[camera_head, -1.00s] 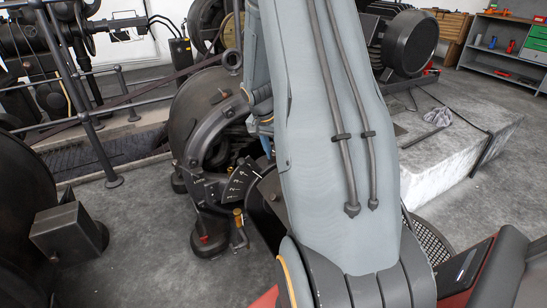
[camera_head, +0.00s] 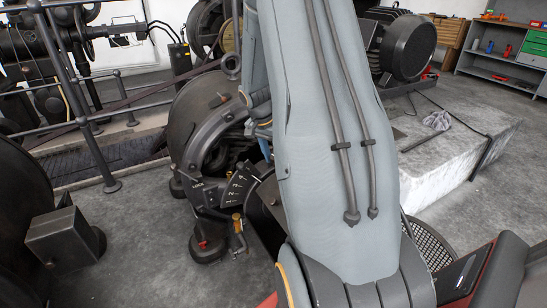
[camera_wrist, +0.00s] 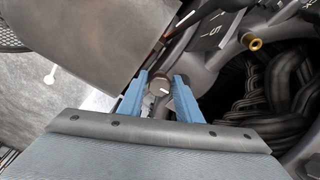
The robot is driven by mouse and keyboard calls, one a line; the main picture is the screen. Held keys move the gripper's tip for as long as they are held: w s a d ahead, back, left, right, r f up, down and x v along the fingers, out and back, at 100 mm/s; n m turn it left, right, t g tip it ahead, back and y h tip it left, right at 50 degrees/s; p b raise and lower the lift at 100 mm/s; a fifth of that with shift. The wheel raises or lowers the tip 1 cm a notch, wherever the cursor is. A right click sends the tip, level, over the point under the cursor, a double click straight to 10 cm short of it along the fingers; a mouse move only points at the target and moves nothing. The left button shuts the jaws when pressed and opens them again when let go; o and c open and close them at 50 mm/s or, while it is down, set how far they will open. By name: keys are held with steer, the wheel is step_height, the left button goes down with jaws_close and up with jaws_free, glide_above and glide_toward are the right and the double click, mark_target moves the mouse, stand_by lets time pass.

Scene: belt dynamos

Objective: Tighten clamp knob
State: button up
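A small round dark knob (camera_wrist: 160,87) with a white mark on its face sits between the two blue fingers of my gripper (camera_wrist: 161,79) in the wrist view. The fingers are apart, one on each side of the knob, and the knob nearly fills the gap. I cannot tell whether they press on it. In the head view my arm hides the knob and most of the gripper. The dark belt dynamo (camera_head: 205,115) stands left of my arm. Its fan-shaped scale plate (camera_head: 240,186) carries numbers and the word LOCK at its left end.
A brass-topped fitting (camera_head: 237,220) stands below the scale plate. A brass-coloured stud (camera_wrist: 253,43) and dark cables (camera_wrist: 270,90) lie to the right in the wrist view. Railings (camera_head: 85,110) stand at left, a pale block (camera_head: 440,170) at right.

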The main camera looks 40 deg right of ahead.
steer(key=p+v, duration=0.1)
steer(key=v, duration=0.6)
steer(key=shift+r, duration=0.4)
steer(key=shift+a, duration=0.15)
steer(key=s+a+r+n, duration=0.2)
steer(key=a+r+n, duration=0.1)
steer(key=a, duration=0.5)
steer(key=s+a+r+n+y, duration=0.1)
steer(key=s+a+r+n, duration=0.1)
steer(key=a, duration=0.6)
steer(key=s+a+r+n, duration=0.2)
steer(key=a+r+n, duration=0.1)
steer(key=a, duration=0.4)
steer(key=s+a+r+n+y, duration=0.2)
steer(key=s+a+n, duration=0.8)
steer(key=s+a, duration=0.65)
steer(key=d+r+m+p, duration=0.3)
steer(key=d+r+p, duration=0.6)
steer(key=p, duration=0.9)
steer(key=shift+s+d+r, duration=0.35)
steer(key=shift+d+r, duration=0.05)
steer(key=shift+r, duration=0.15)
